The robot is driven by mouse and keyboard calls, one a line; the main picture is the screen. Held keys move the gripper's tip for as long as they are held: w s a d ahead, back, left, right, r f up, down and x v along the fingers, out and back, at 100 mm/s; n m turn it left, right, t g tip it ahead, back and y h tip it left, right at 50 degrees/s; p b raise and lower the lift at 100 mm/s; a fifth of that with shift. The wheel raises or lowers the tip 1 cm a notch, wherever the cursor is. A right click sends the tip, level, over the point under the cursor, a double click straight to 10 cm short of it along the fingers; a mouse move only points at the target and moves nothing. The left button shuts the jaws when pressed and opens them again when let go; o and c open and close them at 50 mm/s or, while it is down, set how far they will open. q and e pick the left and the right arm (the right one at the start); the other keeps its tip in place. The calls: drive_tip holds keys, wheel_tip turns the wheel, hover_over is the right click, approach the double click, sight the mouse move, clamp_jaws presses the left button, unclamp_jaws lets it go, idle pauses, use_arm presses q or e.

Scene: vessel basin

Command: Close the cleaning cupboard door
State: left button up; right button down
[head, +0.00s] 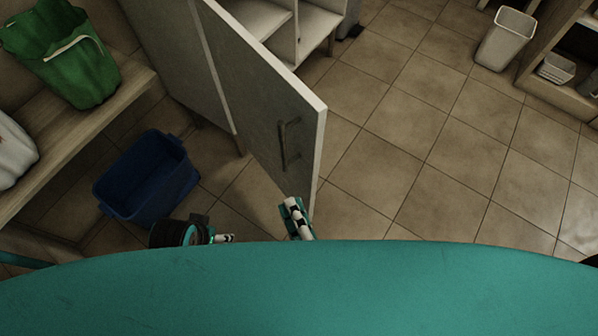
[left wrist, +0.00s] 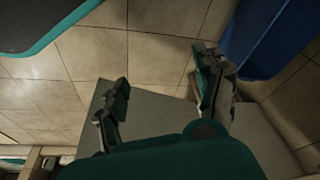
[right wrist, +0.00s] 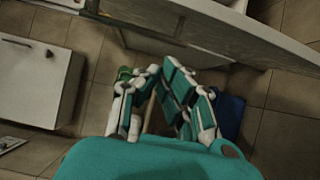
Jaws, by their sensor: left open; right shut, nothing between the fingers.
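The grey cupboard door (head: 262,95) stands open in the head view, with a bar handle (head: 284,145) near its free edge. My right gripper (head: 297,205) is at the door's lower free corner; whether it touches is unclear. In the right wrist view its fingers (right wrist: 165,82) are together and empty, below a long pale panel (right wrist: 240,28) that looks like the door. My left gripper (left wrist: 162,80) is open and empty in the left wrist view, over a grey panel (left wrist: 160,112). In the head view the left arm is mostly hidden behind my teal body.
A blue bin (head: 150,180) stands on the floor left of the door; it also shows in the left wrist view (left wrist: 262,38). A wooden bench (head: 75,150) bears a green bag (head: 65,55). A white bin (head: 505,40) stands far right. The tiled floor right of the door is clear.

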use_arm(q)
drive_tip(key=v, duration=0.2)
drive_tip(key=shift+w+a+r+b, duration=0.1)
drive_tip(key=shift+r+b, duration=0.25)
drive_tip(key=shift+r, duration=0.1)
use_arm(e)
drive_tip(key=w+d, duration=0.1)
drive_tip(key=w, duration=0.6)
drive_tip(key=shift+w, duration=0.4)
use_arm(q)
drive_tip(key=shift+r, duration=0.1)
use_arm(e)
drive_tip(key=shift+d, duration=0.15)
